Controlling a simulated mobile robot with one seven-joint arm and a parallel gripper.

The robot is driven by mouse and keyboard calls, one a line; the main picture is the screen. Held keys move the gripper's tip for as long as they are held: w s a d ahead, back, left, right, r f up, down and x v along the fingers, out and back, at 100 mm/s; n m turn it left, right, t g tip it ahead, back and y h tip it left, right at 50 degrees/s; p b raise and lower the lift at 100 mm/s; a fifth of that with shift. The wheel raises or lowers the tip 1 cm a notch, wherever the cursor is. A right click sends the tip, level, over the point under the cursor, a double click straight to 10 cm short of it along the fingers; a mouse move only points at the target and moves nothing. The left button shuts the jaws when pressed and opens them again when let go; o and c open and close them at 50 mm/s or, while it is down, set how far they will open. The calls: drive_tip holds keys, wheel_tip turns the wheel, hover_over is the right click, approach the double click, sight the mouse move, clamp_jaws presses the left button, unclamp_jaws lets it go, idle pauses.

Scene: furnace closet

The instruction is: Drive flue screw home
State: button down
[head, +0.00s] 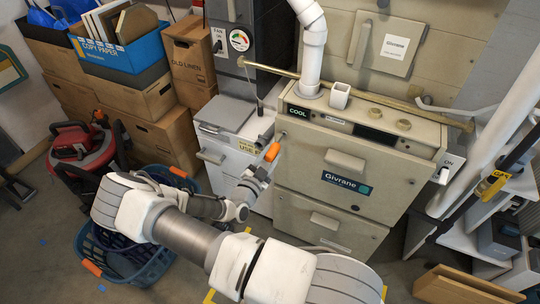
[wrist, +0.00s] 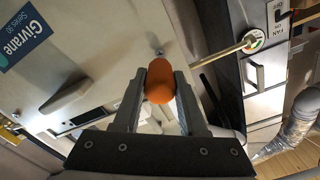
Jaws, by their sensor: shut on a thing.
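My gripper (wrist: 160,88) is shut on an orange rounded handle (wrist: 159,78), probably a screwdriver's. In the head view my gripper (head: 264,163) holds the orange handle (head: 271,152) in front of the upper left of the Givrane furnace (head: 330,150). I cannot tell whether the tool touches a screw.
A white flue pipe (head: 314,45) rises from the furnace top. A brass rod (head: 355,92) runs behind it. A white cabinet (head: 225,150) stands left of the furnace. Blue baskets (head: 125,265), a red vacuum (head: 75,145) and cardboard boxes (head: 155,137) crowd the left. Shelving (head: 480,215) stands right.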

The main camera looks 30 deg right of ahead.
drive_tip(key=shift+x, duration=0.95)
idle(0.3)
